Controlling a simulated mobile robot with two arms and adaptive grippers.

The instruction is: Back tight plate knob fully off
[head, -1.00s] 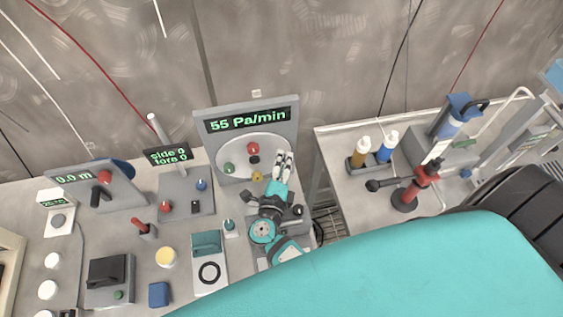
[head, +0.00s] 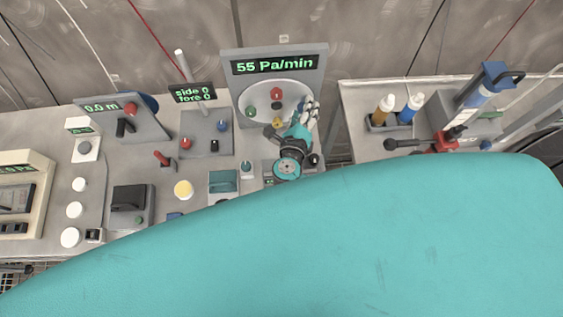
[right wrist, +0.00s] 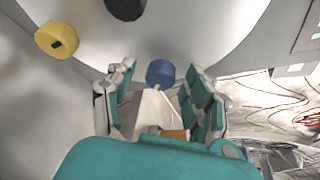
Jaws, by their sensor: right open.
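A grey panel holds a pale round plate (head: 243,98) under a green "55 Pa/min" display (head: 274,65). In the head view the plate carries a red knob (head: 276,93), a black knob (head: 277,105), a green knob (head: 250,112) and a yellow knob (head: 277,123). My right gripper (head: 311,104) is at the plate's right edge. In the right wrist view my right gripper (right wrist: 160,84) is open, with a blue knob (right wrist: 160,72) between its fingertips, apart from both fingers. The yellow knob (right wrist: 57,40) and black knob (right wrist: 126,6) show at upper left. My left gripper is out of view.
The bench left of the panel holds a "side 0 fore 0" box (head: 207,140), a "0.0 m" box (head: 125,125) and several small controls. On the right, a second bench carries amber (head: 383,110) and blue bottles (head: 411,108) and a red-topped stand (head: 446,142). My teal body hides the foreground.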

